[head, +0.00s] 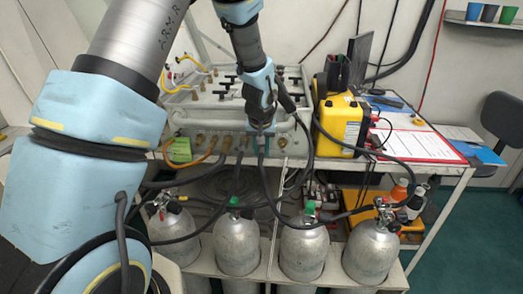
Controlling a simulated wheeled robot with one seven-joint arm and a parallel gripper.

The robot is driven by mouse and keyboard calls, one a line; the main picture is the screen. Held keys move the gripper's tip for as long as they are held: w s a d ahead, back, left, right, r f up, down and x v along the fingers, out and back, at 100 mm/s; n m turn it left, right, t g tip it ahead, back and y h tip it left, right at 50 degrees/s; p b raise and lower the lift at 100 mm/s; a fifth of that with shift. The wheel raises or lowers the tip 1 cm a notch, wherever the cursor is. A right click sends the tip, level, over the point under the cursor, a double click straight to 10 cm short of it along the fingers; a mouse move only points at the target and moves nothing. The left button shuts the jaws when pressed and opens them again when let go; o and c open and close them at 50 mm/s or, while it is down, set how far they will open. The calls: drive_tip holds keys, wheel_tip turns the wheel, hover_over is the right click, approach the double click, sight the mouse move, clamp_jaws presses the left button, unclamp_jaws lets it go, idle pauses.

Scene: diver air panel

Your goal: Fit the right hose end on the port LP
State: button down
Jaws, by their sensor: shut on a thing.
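My gripper (260,140) is in front of the lower front face of the air panel (217,117), pointing down toward the row of ports. It is shut on the end of a black hose (264,178), which hangs below it toward the cylinders. The hose end itself is mostly hidden by the fingers. Brass ports (283,142) show to the right and left of my gripper. The port labels are too small to read, so I cannot tell which is LP. I cannot tell whether the held end touches a port.
Several grey cylinders (303,252) stand below the bench, with black hoses looping above them. A yellow case (339,122) stands right of the panel. A green tag (180,150) hangs at the panel's left. A clipboard (419,146) lies on the bench (447,172).

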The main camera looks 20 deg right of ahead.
drive_tip(key=shift+w+d+r, duration=0.1)
drive_tip(key=shift+w+d, duration=0.15)
drive_tip(key=shift+w, duration=0.3)
drive_tip(key=c, duration=0.6)
unclamp_jaws()
drive_tip(key=shift+c, duration=0.2)
drive_tip(key=shift+s, duration=0.1)
drive_tip(key=b+v, duration=0.3)
drive_tip(key=v, duration=0.8)
drive_tip(key=s+a+f+n, duration=0.1)
drive_tip(key=s+a, duration=0.2)
drive_tip(key=a, duration=0.7)
drive_tip(key=s+a+f+n+g, duration=0.1)
drive_tip(key=s+a, duration=0.3)
drive_tip(key=a, duration=0.6)
drive_tip(key=s+a+f+n+y, duration=0.1)
drive_tip(key=s+a, duration=0.3)
drive_tip(key=a, duration=0.6)
drive_tip(key=shift+n+g, duration=0.4)
